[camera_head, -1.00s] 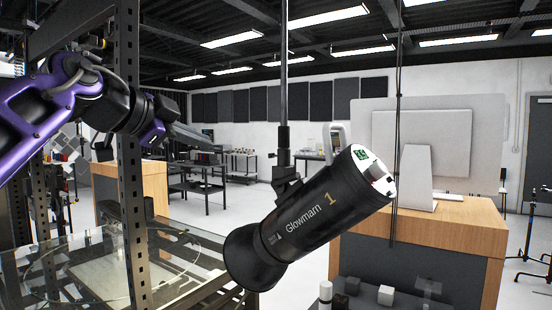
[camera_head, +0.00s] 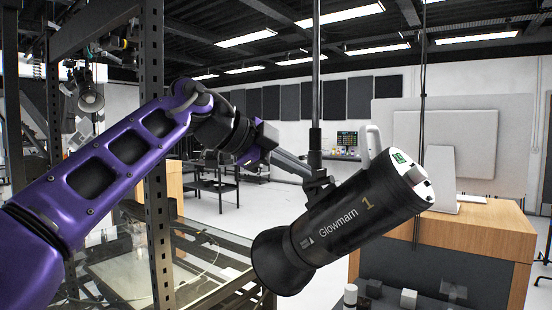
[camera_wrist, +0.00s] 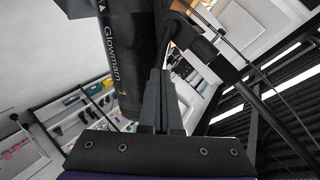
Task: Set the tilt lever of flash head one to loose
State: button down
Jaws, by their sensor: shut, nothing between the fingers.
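Flash head one (camera_head: 340,232) is a black cylinder marked "Glowmarn 1". It hangs tilted on a vertical pole (camera_head: 316,90), its flared end down to the left. A dark mounting bracket (camera_head: 318,186) joins it to the pole. I cannot make out the tilt lever or its setting. My gripper (camera_head: 308,173) is shut and empty, its tips close to the bracket from the left; I cannot tell if they touch. In the wrist view the shut fingers (camera_wrist: 160,75) point along the flash head (camera_wrist: 128,40), with the bracket and pole (camera_wrist: 195,42) to their right.
A perforated metal upright (camera_head: 156,215) and a glass-topped table (camera_head: 215,262) stand at left, behind my arm. A wooden-topped cabinet (camera_head: 490,215) with a white panel stands behind the flash head at right. Another thin pole (camera_head: 421,110) hangs behind the flash head.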

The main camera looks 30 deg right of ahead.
aim_at(318, 184)
jog(key=shift+x, duration=1.8)
jog(key=shift+s+f+m+t+b, duration=0.2)
jog(key=shift+f+m+t+b, duration=0.15)
jog(key=shift+b, duration=0.25)
jog(key=shift+s+d+f+m+t+y+b, duration=0.1)
jog(key=shift+s+f+m+t+y+b, duration=0.2)
jog(key=shift+f+m+t+y+b, duration=0.5)
jog(key=shift+s+d+f+m+t+b, duration=0.15)
jog(key=shift+f+m+t+b, duration=0.1)
jog(key=shift+m+t+b, duration=0.45)
jog(key=shift+s+a+f+m+t+b, duration=0.1)
jog(key=shift+f+m+t+b, duration=0.25)
jog(key=shift+b, duration=0.55)
jog(key=shift+r, duration=0.1)
jog(key=shift+r+p, duration=0.75)
jog(key=shift+r, duration=0.1)
